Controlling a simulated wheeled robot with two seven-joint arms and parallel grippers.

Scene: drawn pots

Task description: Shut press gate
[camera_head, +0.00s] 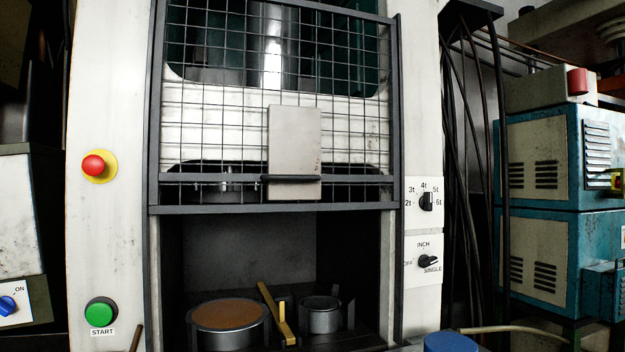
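The press gate (228,209) is a dark-framed wire mesh panel in the upper middle of the head view. Its bottom bar sits about halfway up the visible press front, and the bay (250,250) below it is open. A grey plate (294,130) with a dark horizontal handle bar (290,180) is fixed on the mesh, right of its middle. Neither of my grippers shows in this view, and nothing is seen touching the gate or handle.
Inside the bay stand a wide round die (228,315) with a brown top, a yellow bar (278,315) and a smaller metal pot (320,316). A red stop button (94,165) and green START button (99,314) are left; two knobs (426,201) (428,261) are right.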

